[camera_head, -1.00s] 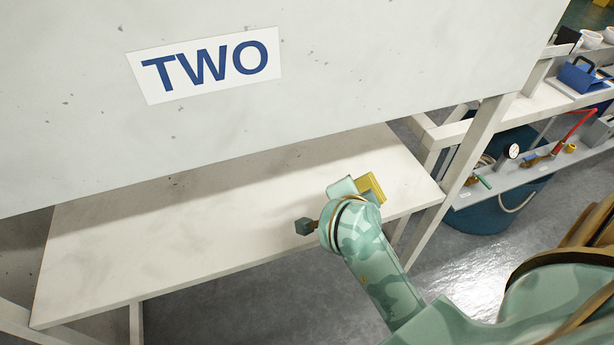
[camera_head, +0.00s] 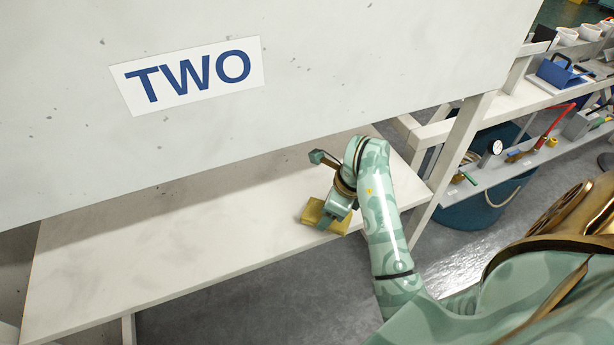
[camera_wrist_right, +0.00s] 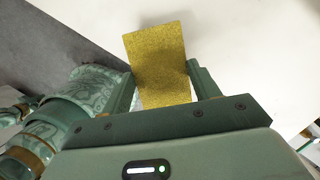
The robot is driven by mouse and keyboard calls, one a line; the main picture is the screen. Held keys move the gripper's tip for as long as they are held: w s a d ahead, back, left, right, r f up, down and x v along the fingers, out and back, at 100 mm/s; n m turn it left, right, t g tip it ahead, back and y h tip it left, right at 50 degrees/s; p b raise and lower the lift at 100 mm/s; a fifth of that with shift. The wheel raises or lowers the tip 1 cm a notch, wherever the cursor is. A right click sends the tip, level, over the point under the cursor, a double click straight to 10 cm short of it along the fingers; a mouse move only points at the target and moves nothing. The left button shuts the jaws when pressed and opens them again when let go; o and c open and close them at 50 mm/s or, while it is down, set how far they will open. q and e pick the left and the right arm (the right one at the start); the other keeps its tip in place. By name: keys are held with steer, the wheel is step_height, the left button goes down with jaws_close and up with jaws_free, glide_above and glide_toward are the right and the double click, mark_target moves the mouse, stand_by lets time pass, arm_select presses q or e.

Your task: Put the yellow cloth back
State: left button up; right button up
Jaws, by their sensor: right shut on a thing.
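The yellow cloth (camera_head: 311,212) is a flat, folded rectangle at the right part of the white shelf board (camera_head: 180,230), close to its front edge. My right gripper (camera_head: 329,219) is shut on the cloth. The right wrist view shows the cloth (camera_wrist_right: 158,58) between the two fingers of my right gripper (camera_wrist_right: 163,88), sticking out past their tips over the pale board. I cannot tell whether the cloth touches the board. My left gripper is not in view.
A large upright panel with a TWO sign (camera_head: 187,76) stands above the board's back part. To the right are a shelf rack with a blue toolbox (camera_head: 562,72), a gauge (camera_head: 494,148) and a blue bin (camera_head: 478,203). The board's left and middle are clear.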

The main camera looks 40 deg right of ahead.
mark_target(311, 209)
steer(key=w+a, duration=0.1)
steer(key=w, duration=0.1)
steer(key=w+a+b, duration=0.1)
steer(key=w, duration=0.1)
steer(key=shift+a, duration=0.2)
steer(key=b+x, duration=0.1)
steer(key=x, duration=0.1)
steer(key=b+x, duration=0.1)
steer(key=shift+s+d+f+b, duration=0.1)
steer(key=shift+s+f+b, duration=0.2)
steer(key=shift+f, duration=0.2)
steer(key=shift+r, duration=0.2)
steer(key=shift+c, duration=0.7)
steer(key=o, duration=1)
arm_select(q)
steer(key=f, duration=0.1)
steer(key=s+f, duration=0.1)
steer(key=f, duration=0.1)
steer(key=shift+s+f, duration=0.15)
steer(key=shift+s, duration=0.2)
arm_select(e)
steer(key=shift+r, duration=0.1)
